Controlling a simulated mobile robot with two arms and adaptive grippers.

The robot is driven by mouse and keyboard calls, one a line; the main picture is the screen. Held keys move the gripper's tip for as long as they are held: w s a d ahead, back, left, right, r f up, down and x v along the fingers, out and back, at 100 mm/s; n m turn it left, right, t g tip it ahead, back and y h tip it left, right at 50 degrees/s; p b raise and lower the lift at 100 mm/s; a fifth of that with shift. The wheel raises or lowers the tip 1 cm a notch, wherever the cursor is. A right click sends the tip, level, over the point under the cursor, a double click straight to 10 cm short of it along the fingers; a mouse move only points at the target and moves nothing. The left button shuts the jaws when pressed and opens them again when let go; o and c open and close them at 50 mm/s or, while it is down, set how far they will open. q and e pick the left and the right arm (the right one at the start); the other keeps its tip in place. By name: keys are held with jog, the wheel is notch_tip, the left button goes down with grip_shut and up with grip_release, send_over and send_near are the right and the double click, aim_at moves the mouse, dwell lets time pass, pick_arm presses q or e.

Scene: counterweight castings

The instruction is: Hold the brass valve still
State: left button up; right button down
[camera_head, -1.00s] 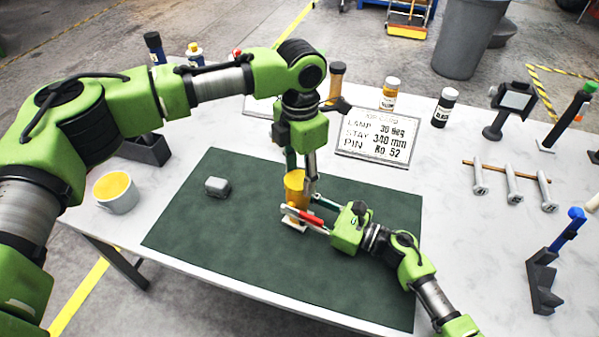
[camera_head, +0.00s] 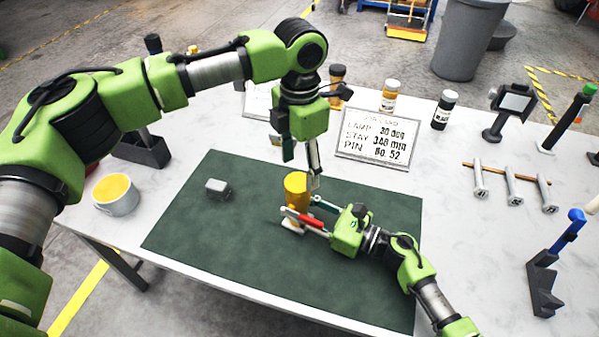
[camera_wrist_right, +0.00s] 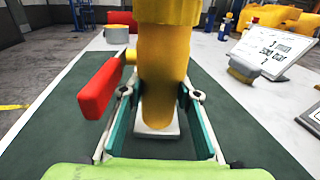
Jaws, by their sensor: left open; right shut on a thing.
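The brass valve (camera_head: 296,184) stands upright on the dark green mat (camera_head: 240,250), with a red lever at its side. In the right wrist view the valve (camera_wrist_right: 163,85) is a yellow body over a pale square foot, its top cut off by the frame. My right gripper (camera_head: 303,212) is shut on the valve low on its body; its fingers (camera_wrist_right: 157,105) lie on both sides of it. My left gripper (camera_head: 302,166) is open, pointing down just above and behind the valve, apparently clear of it.
A grey block (camera_head: 218,188) lies on the mat to the left. A mug (camera_head: 116,195) stands at the table's left edge. A printed sign (camera_head: 378,138), bottles (camera_head: 444,110) and numbered bolts (camera_head: 513,190) stand behind and right. The front mat is clear.

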pick_arm(q)
jog(key=shift+r, duration=0.5)
pick_arm(e)
jog(key=shift+r, duration=0.2)
pick_arm(q)
jog(key=shift+c, duration=0.5)
